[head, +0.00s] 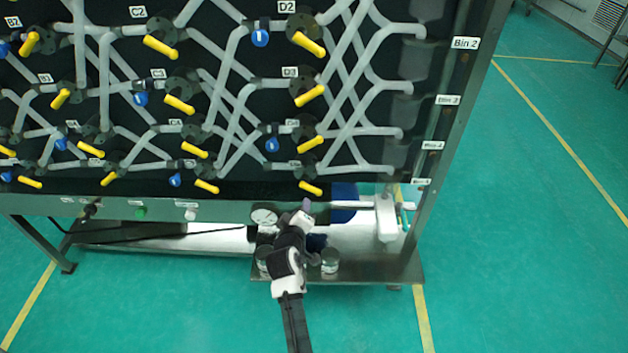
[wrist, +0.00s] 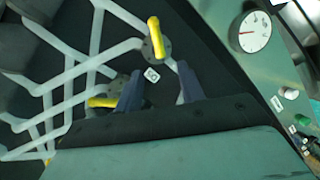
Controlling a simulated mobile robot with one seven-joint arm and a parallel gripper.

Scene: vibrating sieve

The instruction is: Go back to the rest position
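My gripper (head: 302,210) is in front of the lower edge of the sieve panel, just right of the round gauge (head: 263,217). My arm reaches up to it from the bottom of the head view. In the wrist view my gripper (wrist: 160,88) shows two dark fingers set apart, with nothing held between them. Behind the fingers are a small white label and a yellow handle (wrist: 155,38) on the black panel (wrist: 215,85). Another yellow handle (wrist: 102,102) is left of the fingers. I cannot tell the exact distance from the fingertips to the panel.
The panel carries grey pipes, several yellow handles and blue tags. A green button (head: 140,212) and white knob (head: 191,214) sit on the front rail. A jar (head: 330,262) stands on the low shelf (head: 375,268) near my arm. The green floor (head: 520,250) at right is clear.

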